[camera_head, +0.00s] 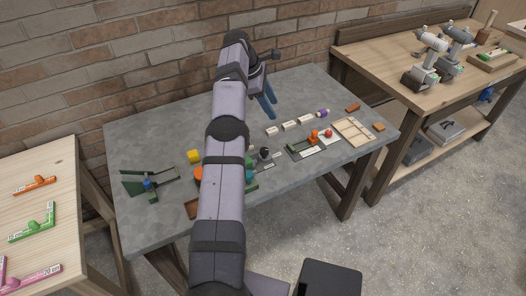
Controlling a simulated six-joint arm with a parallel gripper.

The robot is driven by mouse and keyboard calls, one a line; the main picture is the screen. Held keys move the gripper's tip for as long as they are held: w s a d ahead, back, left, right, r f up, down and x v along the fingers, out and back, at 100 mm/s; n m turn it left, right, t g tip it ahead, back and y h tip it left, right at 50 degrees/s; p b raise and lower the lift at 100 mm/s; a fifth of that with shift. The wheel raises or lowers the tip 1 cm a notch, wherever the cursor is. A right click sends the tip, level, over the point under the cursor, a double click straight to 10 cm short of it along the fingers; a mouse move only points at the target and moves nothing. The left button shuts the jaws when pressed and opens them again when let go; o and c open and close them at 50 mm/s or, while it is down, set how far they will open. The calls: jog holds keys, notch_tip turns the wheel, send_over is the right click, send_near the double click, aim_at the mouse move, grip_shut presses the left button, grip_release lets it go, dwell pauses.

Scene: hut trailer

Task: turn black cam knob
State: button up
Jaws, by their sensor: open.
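A small dark rounded part, which looks like the black cam knob (264,153), is on the grey table (135,125) just right of my arm, near the table's middle. It is small in this view and its turn angle cannot be told. My gripper (268,106) has blue fingers and hangs above the back part of the table, behind the knob and apart from it. The fingers nearly overlap from this angle, but the gripper is open and nothing shows between them. My arm hides part of the table left of the knob.
Right of the knob are pale blocks (289,125), a red knob (329,133) and a wooden tray (352,131). A brick wall (150,60) stands behind. The table's back left is clear.

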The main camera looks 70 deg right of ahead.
notch_tip(320, 180, up, 2)
jog(key=s+a+b, duration=0.2)
jog(key=m+t+h+b, duration=0.15)
jog(key=m+t, duration=0.25)
jog(key=m, duration=1.7)
send_near(264, 151)
jog(key=shift+w+d+f, duration=0.2)
jog(key=shift+w+f, duration=0.1)
jog(key=shift+f, duration=0.15)
jog(key=shift+p+x, duration=1.2)
jog(key=shift+x, duration=2.45)
jog(key=shift+s, duration=0.2)
jog(key=shift+c, duration=0.3)
